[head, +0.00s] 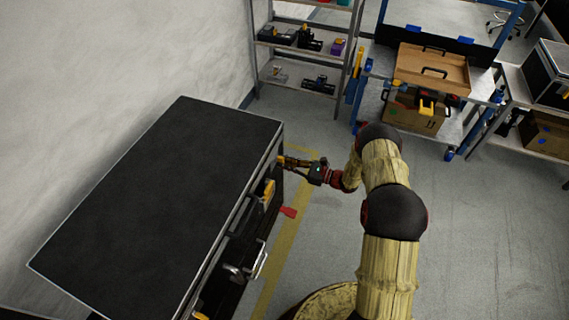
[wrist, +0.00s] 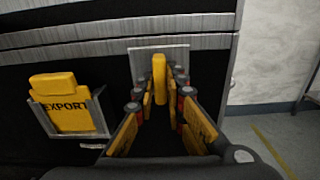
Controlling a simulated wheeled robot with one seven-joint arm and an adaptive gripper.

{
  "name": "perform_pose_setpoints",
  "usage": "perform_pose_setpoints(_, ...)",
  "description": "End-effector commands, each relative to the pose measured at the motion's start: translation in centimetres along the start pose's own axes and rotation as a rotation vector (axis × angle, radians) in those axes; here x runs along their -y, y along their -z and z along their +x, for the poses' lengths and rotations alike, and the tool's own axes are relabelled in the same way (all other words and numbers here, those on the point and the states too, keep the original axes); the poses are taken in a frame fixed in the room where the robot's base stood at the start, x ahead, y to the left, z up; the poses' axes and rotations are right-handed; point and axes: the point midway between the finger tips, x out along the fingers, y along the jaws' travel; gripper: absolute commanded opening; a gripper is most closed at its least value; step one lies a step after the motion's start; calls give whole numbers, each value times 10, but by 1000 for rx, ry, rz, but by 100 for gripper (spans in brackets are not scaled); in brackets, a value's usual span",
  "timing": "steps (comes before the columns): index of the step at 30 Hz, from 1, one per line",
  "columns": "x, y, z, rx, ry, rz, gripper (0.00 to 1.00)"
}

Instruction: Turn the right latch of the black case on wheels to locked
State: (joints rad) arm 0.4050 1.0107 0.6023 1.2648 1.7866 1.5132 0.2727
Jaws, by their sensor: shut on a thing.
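The black case (head: 160,180) stands along the wall at the left of the head view, and its front fills the upper part of the wrist view (wrist: 215,75). The right latch (wrist: 159,72) is a yellow handle on a metal plate (wrist: 145,55) near the case's right end. The handle stands upright in the wrist view. My gripper (wrist: 161,92) has a finger on each side of the handle and is shut on it. In the head view my gripper (head: 288,162) reaches the case's far front corner, where the latch is mostly hidden.
A yellow EXPORT tag (wrist: 68,112) sits in a metal holder left of the latch. A metal handle (head: 247,268) juts from the case front, and a red piece (head: 288,212) is beside it. A shelf (head: 300,45) and a blue-framed bench (head: 445,115) stand behind. Floor at right is clear.

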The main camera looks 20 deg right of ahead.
Motion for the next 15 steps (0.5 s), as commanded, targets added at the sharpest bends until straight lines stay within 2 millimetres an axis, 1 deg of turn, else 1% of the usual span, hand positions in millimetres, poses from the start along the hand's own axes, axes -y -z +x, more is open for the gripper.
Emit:
perform_pose_setpoints(2,-1,2,-1,-3,1,4,0)
perform_pose_setpoints(3,-1,2,-1,-3,1,4,12)
perform_pose_setpoints(12,0,1,0,-1,0,1,30)
perform_pose_setpoints(15,0,1,0,-1,0,1,30)
